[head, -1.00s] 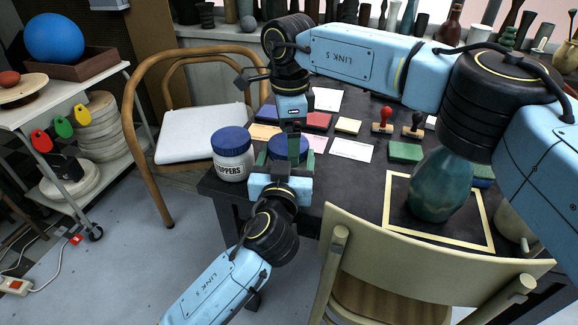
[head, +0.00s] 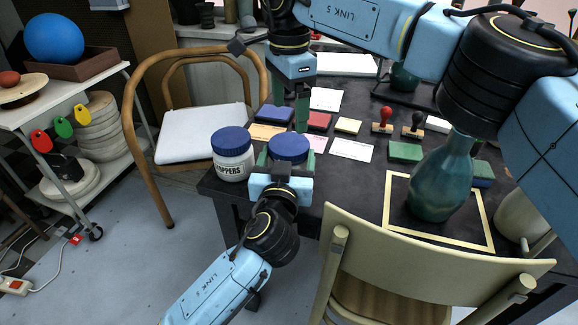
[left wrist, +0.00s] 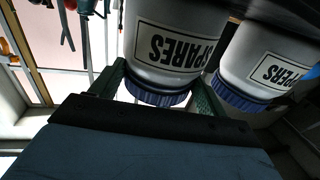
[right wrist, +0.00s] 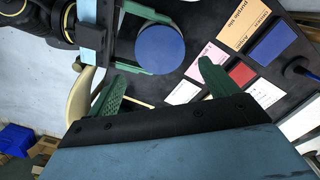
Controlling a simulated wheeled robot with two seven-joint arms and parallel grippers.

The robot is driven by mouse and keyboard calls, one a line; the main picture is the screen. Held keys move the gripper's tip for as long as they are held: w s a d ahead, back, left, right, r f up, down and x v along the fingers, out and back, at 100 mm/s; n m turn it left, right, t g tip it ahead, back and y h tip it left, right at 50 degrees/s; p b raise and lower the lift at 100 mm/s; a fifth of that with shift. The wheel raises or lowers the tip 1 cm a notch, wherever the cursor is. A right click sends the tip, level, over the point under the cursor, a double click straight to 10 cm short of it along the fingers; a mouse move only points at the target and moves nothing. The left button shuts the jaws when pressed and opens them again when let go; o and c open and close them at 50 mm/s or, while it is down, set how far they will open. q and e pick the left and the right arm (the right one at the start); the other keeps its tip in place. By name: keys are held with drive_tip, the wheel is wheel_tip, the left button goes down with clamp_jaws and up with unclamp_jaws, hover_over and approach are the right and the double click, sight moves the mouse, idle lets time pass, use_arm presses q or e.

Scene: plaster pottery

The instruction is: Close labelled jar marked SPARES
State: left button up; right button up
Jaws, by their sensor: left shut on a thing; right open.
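The SPARES jar (left wrist: 172,48) is white with a black-framed label and shows upside down in the left wrist view. Its blue lid (head: 288,147) sits on its mouth; I cannot tell how tightly. My left gripper (head: 287,165) is shut on this jar, one green finger on each side, and its body hides most of the jar in the head view. My right gripper (head: 302,128) is open and empty, raised above and behind the lid. In the right wrist view the round lid (right wrist: 160,47) lies beyond the open fingertips (right wrist: 166,70), apart from them.
A second white jar with a blue lid (head: 232,153), labelled "...OPPERS", stands close left of the SPARES jar. Cards, coloured pads and two stamps (head: 382,120) lie behind. A teal vase (head: 442,180) stands right; a chair (head: 425,260) is in front.

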sight(289, 143)
drive_tip(key=shift+r+n, duration=0.3)
drive_tip(key=shift+f, duration=4.05)
drive_tip(key=c, duration=0.8)
drive_tip(key=m, duration=0.4)
